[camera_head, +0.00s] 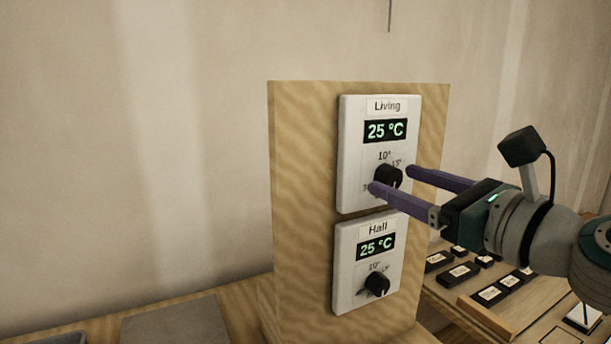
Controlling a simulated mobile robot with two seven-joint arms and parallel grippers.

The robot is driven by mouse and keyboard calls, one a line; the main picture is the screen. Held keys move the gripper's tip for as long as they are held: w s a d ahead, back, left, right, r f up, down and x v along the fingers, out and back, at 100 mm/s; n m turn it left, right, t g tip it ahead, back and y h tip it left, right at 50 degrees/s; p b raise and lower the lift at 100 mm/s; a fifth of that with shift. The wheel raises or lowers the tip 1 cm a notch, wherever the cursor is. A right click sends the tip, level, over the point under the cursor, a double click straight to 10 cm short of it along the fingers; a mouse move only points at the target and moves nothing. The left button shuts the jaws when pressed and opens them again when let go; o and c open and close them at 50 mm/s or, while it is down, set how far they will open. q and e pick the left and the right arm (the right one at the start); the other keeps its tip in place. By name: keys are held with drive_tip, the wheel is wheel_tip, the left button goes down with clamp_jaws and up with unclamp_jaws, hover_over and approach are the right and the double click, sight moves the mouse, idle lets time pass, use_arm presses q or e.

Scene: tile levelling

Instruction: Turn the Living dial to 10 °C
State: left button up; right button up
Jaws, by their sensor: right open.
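The Living thermostat (352,150) is the upper white panel on a wooden post. Its display (385,130) reads 25 °C. Its black dial (388,176) has a printed scale with 10° at the top and 15° to the upper right; the rest of the scale is partly hidden. My right gripper (390,179) comes in from the right with two purple fingers, one on each side of the dial. The fingers are apart; I cannot tell whether they touch the dial. My left gripper is not in view.
The Hall thermostat (345,262) sits just below, also reading 25 °C, with its own black dial (377,284). The wooden post (300,180) bears both. Several small labelled black blocks (460,272) lie on a table at the lower right. The left side is open.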

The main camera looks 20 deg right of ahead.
drive_tip(key=shift+w, duration=0.1)
drive_tip(key=shift+c, duration=0.3)
clamp_jaws()
